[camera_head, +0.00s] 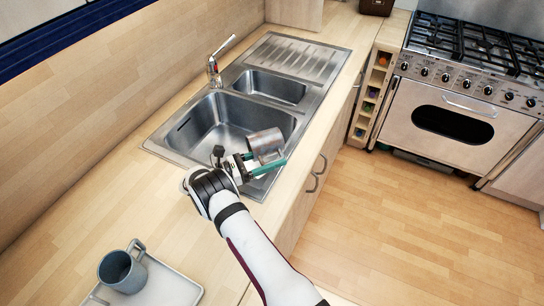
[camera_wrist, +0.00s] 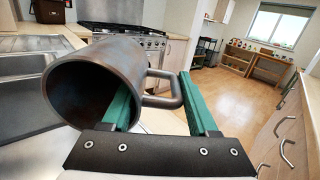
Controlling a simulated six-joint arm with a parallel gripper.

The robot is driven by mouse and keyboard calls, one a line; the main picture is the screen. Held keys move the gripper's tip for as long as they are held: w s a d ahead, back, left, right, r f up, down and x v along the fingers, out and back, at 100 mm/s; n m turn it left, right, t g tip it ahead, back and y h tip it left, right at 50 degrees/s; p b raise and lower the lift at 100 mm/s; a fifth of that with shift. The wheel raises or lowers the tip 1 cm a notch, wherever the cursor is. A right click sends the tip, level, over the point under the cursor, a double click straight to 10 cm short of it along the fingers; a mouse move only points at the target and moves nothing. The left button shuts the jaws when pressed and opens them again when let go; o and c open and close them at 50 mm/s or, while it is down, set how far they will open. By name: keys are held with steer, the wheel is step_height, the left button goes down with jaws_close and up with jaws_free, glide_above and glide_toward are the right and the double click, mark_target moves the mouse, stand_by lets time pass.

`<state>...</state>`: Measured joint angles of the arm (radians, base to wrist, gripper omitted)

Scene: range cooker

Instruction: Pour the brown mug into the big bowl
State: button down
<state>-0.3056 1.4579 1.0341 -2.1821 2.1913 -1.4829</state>
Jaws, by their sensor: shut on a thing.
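The brown mug (camera_head: 265,142) looks grey-brown and metallic in the head view, above the right side of the sink's big bowl (camera_head: 205,118). In the wrist view the mug (camera_wrist: 128,60) lies tipped on its side. Its dark open mouth faces left and towards the camera, and no contents can be made out. My gripper (camera_head: 272,162) has green fingers and is shut on the mug's handle side. In the wrist view the handle (camera_wrist: 172,98) sits between the fingers (camera_wrist: 155,88). The mug hides part of the bowl's right wall.
A smaller sink bowl (camera_head: 270,87) and ribbed drainer lie behind, with a tap (camera_head: 214,72) at the sink's back left. A blue-grey mug (camera_head: 121,271) stands on a tray (camera_head: 172,288) at lower left. The range cooker (camera_head: 460,115) is at right. Wooden counter between tray and sink is clear.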

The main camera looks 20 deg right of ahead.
stand_by(0.4)
steer(key=shift+a+r+h, duration=0.25)
steer(key=shift+h, duration=0.45)
stand_by(1.4)
